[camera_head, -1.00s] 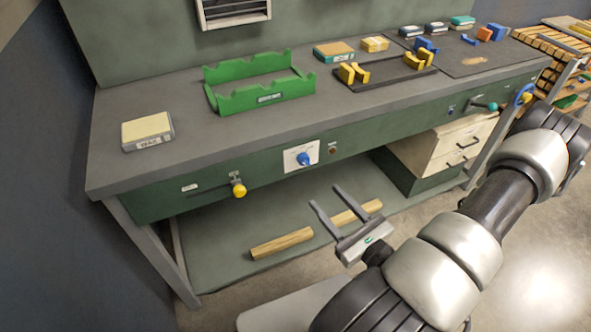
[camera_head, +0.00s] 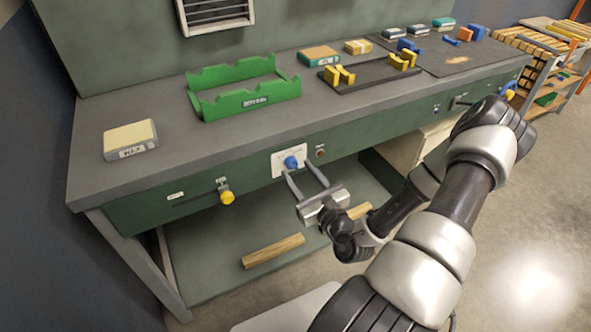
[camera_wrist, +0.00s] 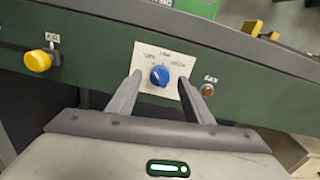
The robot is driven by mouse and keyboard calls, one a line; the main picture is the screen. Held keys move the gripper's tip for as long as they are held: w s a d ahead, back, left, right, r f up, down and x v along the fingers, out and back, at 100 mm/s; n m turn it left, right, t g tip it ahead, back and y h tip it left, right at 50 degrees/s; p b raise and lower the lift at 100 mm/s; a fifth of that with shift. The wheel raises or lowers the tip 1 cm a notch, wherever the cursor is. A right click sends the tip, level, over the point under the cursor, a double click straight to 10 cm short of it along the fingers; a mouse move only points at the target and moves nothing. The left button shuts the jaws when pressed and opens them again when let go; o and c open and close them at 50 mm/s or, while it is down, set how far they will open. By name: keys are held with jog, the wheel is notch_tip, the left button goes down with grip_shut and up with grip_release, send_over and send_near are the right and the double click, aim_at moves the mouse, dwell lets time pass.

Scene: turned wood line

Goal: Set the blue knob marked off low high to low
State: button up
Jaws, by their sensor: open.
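The blue knob (camera_head: 291,162) sits on a white label plate (camera_head: 278,168) on the green front panel of the bench. In the wrist view the knob (camera_wrist: 159,76) shows a pale pointer mark near its top; the small words around it are too blurred to read surely. My gripper (camera_head: 304,172) is open and empty, pointing at the panel. In the wrist view its two fingers (camera_wrist: 157,88) reach toward the plate, one on each side of the knob. I cannot tell whether the fingertips touch anything.
A yellow knob (camera_head: 227,197) is left of the plate on the panel, and a small brown button (camera_head: 320,152) is right of it. A green rack (camera_head: 243,101) stands on the bench top. A wood piece (camera_head: 273,251) lies on the lower shelf.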

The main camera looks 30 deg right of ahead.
aim_at(292, 164)
jog(key=shift+w, duration=1.35)
jog(key=c, duration=1.1)
jog(key=shift+o, duration=0.2)
